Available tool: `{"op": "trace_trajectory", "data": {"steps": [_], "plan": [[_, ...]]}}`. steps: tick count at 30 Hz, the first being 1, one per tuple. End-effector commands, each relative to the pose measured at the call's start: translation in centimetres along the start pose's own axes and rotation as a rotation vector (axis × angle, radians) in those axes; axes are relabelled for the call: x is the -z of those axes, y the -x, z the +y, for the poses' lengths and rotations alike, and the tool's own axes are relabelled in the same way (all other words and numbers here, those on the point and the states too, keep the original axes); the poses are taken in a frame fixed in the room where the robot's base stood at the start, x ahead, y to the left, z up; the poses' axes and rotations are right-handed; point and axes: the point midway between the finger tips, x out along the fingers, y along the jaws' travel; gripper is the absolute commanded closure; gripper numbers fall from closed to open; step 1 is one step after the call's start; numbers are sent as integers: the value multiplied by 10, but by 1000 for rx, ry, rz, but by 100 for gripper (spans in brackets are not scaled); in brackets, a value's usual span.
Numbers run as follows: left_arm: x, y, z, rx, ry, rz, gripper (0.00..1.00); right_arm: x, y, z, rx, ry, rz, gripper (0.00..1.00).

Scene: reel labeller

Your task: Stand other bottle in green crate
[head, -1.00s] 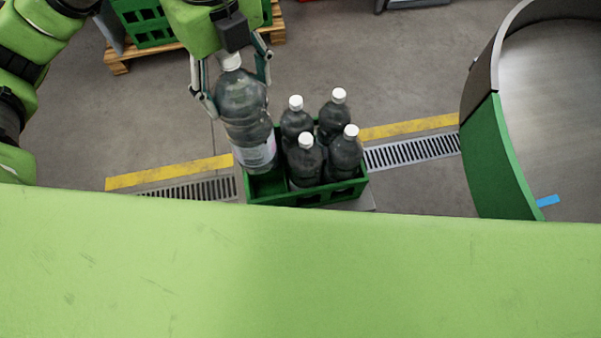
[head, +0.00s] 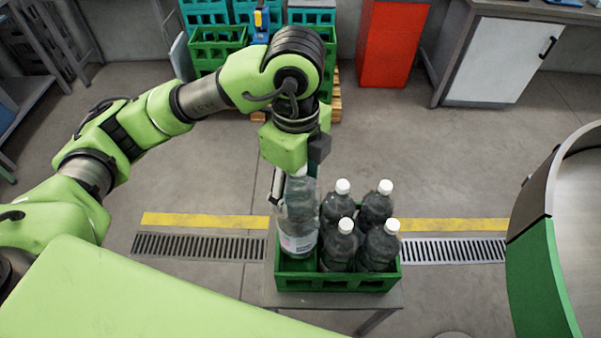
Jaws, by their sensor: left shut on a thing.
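The green crate (head: 335,284) stands on a small grey stand and holds several dark bottles with white caps (head: 376,241) on its right side. My left gripper (head: 292,178) is shut on another bottle (head: 297,222) near its cap. This bottle is close to upright over the left part of the crate. Its labelled lower end appears at about the crate's rim, above the free left compartments. I cannot tell whether its base touches the crate floor. Part of the gripper's fingers is hidden behind the wrist and bottle. My right gripper is not in view.
A round machine with a green side (head: 540,280) stands at the right. Green and teal crates (head: 217,48) are stacked on a pallet behind. A red cabinet (head: 390,42) and a workbench (head: 500,55) stand at the back. Open floor lies between them and the stand.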

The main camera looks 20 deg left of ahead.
Motion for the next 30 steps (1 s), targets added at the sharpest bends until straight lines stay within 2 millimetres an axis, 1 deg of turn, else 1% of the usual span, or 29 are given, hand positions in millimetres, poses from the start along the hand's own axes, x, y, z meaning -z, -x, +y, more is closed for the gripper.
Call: {"op": "trace_trajectory", "data": {"steps": [3, 7, 15, 21, 25, 30], "plan": [[1, -22, 1, -1, 0, 4, 95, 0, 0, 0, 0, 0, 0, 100], [1, -46, 1, 0, -1, 4, 95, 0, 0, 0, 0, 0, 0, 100], [1, -99, 1, 0, -1, 5, 95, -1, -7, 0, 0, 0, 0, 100], [0, -136, 0, 1, 0, 1, 95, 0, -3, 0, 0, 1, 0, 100], [0, -154, 0, 3, -2, 0, 95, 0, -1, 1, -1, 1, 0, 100], [0, -165, -2, 7, -1, 1, 95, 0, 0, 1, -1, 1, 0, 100]]}}
